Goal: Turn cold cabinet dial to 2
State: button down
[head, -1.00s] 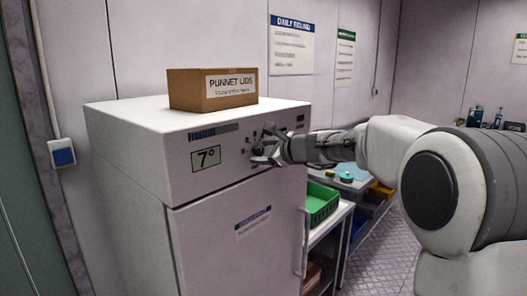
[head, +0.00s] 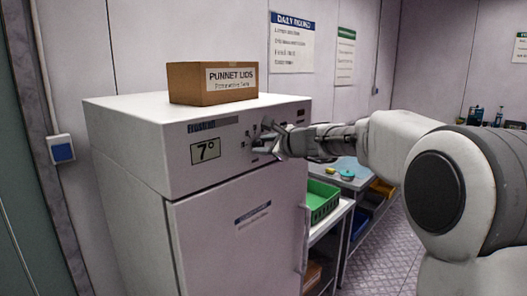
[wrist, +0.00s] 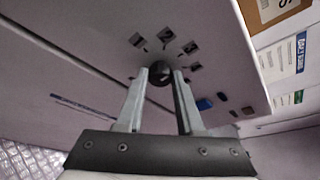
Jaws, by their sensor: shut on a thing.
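The cold cabinet (head: 130,150) is a white box-like unit with a door below and a control panel on its upper front. Its display (head: 205,151) reads 7°. The dial (wrist: 160,72) is a small dark round knob in the wrist view, with several dark number plates (wrist: 167,35) around it, too blurred to read for certain. My gripper (wrist: 160,76) is shut on the dial, one finger on each side. In the head view my gripper (head: 268,143) is at the panel, right of the display, and hides most of the dial.
A cardboard box labelled PUNNET LIDS (head: 190,84) stands on the cabinet top. A door handle (head: 306,240) runs down the cabinet's right edge. A green crate (head: 322,200) on a shelf and a bench lie to the right, below my arm. Blue and dark panel buttons (wrist: 205,104) sit beside the dial.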

jog(key=n+t+b, duration=0.1)
jog(key=n+b, duration=0.1)
jog(key=b, duration=0.5)
jog(key=f+n+t+b, duration=0.1)
jog(key=n+b, duration=0.2)
jog(key=b, duration=0.5)
jog(key=shift+s+a+t, duration=0.1)
jog(key=shift+t, duration=0.3)
jog(key=shift+r+n+b, duration=0.2)
jog(key=shift+n+b, duration=0.1)
jog(key=shift+b, duration=0.05)
jog(key=c, duration=0.5)
grip_release()
jog(key=shift+s, duration=0.1)
